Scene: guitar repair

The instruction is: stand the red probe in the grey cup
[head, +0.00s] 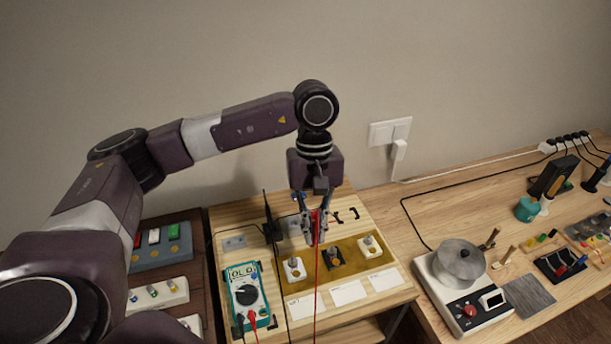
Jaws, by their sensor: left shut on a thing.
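My left gripper (315,230) points down over the middle of the wooden bench board. It is shut on the red probe (316,226), which hangs roughly upright between the fingers. A thin red lead runs down from it toward the front. The probe's lower tip is hard to make out. I cannot clearly pick out the grey cup; it may be hidden behind or beside the gripper. A slim black probe (267,208) stands upright just left of the gripper, its base unclear. My right gripper is not in view.
A teal multimeter (248,296) lies left of the gripper. A tan strip (317,272) with several small switch-like parts and white cards lies below it. Dark thin leads cross the board. A scale-like device (462,285) stands right. A wall with a socket (390,131) closes the back.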

